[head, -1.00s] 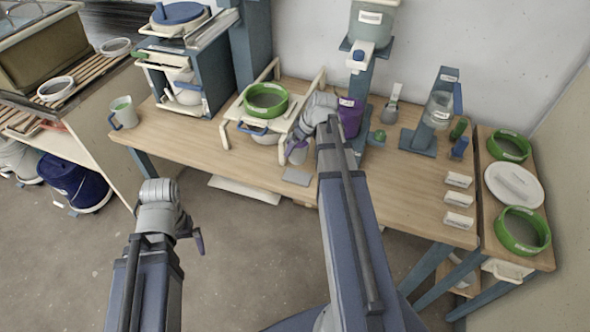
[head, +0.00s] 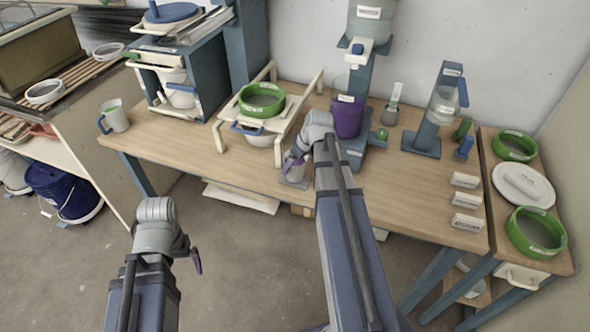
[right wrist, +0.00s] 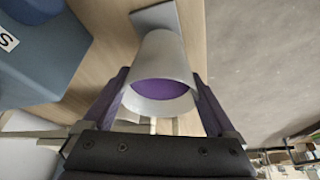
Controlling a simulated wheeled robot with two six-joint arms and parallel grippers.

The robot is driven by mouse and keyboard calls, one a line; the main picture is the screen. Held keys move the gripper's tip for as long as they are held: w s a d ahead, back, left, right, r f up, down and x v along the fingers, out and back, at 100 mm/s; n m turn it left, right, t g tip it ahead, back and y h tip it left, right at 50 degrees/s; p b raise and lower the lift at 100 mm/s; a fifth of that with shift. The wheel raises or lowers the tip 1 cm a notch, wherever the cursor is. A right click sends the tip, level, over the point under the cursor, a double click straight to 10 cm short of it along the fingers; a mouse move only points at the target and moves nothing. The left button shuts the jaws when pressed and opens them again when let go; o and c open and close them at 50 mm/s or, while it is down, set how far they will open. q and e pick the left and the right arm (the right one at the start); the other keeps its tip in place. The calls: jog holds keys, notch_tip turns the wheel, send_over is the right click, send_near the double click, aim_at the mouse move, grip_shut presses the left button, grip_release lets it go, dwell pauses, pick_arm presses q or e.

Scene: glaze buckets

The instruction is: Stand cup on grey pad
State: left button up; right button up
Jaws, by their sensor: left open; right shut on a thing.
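The cup (right wrist: 160,60) is pale grey-white with purple inside. My right gripper (right wrist: 162,95) is shut on it, its purple fingers on either side near the rim. In the head view my right gripper (head: 292,160) and the cup (head: 296,172) are at the table's front edge, partly hidden by my wrist. The grey pad (head: 288,183) lies under the cup there, and part of it shows beyond the cup in the right wrist view (right wrist: 187,22). I cannot tell if the cup touches it. My left gripper (head: 197,260) is open and empty, in front of the table.
A purple container (head: 347,118) stands under the dispenser just behind my right gripper. A white rack with a green ring (head: 262,100) is left of it. A grey mug (head: 114,116) stands at the table's left end. White labelled blocks (head: 466,201) lie at the right.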

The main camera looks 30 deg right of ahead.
pick_arm(q)
jog(key=shift+f, duration=0.65)
pick_arm(e)
jog(key=shift+f, duration=0.6)
jog(key=shift+f+b, duration=0.15)
jog(key=shift+b, duration=0.2)
jog(key=o, duration=1.4)
pick_arm(q)
jog(key=shift+f, duration=0.1)
pick_arm(e)
jog(key=shift+s+r+p, duration=0.15)
jog(key=shift+r+p, duration=0.6)
pick_arm(q)
notch_tip(320, 180, up, 11)
jog(key=p, duration=1)
pick_arm(e)
jog(key=v, duration=1)
jog(key=shift+s+r, duration=0.25)
jog(key=shift+r, duration=0.05)
